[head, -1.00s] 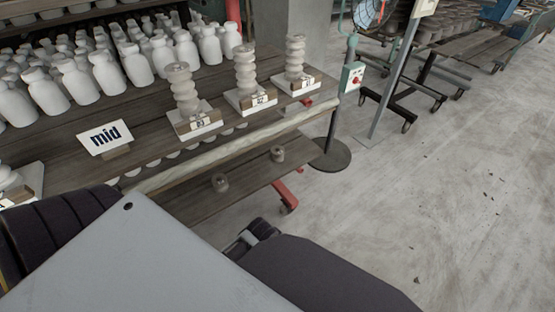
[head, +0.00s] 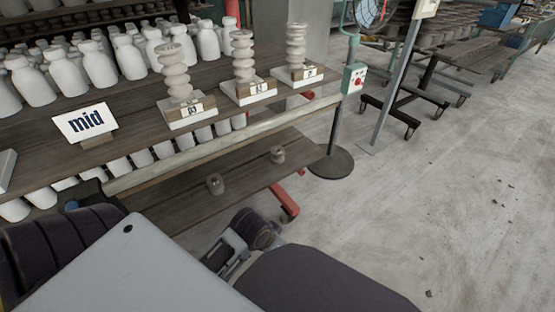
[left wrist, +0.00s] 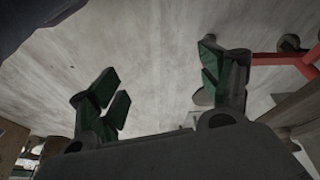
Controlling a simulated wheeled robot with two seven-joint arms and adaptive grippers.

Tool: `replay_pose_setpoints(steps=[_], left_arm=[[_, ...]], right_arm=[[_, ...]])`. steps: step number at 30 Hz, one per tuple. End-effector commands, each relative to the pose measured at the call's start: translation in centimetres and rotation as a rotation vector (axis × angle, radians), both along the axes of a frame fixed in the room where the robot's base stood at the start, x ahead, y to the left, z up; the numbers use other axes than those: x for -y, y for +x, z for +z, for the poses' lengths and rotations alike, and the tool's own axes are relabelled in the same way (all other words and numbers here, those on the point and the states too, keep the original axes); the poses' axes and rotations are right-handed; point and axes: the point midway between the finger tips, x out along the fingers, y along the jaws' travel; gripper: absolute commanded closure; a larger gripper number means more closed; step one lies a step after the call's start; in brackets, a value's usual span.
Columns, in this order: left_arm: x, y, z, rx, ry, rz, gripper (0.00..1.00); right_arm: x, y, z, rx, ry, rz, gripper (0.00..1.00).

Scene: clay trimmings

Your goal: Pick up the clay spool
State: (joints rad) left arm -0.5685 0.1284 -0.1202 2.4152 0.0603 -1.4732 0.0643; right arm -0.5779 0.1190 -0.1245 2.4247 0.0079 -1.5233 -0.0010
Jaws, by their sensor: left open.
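Two small grey-brown clay spools stand on the lower wooden shelf in the head view: one nearer (head: 215,184), one farther right (head: 277,154). They stand apart, and I cannot tell which one is meant. My left gripper (left wrist: 165,95) is open in the left wrist view, its dark green fingers wide apart with bare floor showing between them. No spool is clearly visible between the fingers. In the head view my grey body panel and dark arm parts fill the bottom, and neither gripper's fingertips can be made out.
A red leg (head: 286,203) and a post with a round base (head: 331,163) stand right. Floor farther right is open.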

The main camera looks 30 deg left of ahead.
Motion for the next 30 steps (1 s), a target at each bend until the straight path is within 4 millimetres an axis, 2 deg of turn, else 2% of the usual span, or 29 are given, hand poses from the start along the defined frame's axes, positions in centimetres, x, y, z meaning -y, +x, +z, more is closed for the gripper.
replay_pose_setpoints(steps=[11, 18, 24, 30], left_arm=[[3.8, 3.5, 0.8, 0.126, -0.294, 0.157, 0.22], [6.2, 6.4, 1.9, 0.186, -0.568, 0.317, 0.22], [7.3, 8.7, 3.2, 0.211, -0.814, 0.474, 0.22], [7.4, 10.9, 4.8, 0.217, -1.067, 0.643, 0.22]], right_arm=[[-1.1, -0.1, -0.6, 0.029, 0.036, 0.017, 0.60], [-2.1, 0.1, -1.7, 0.048, 0.069, 0.028, 0.60], [-3.0, 0.2, -2.6, 0.066, 0.098, 0.036, 0.60], [-3.8, 0.3, -3.5, 0.085, 0.125, 0.042, 0.60]])
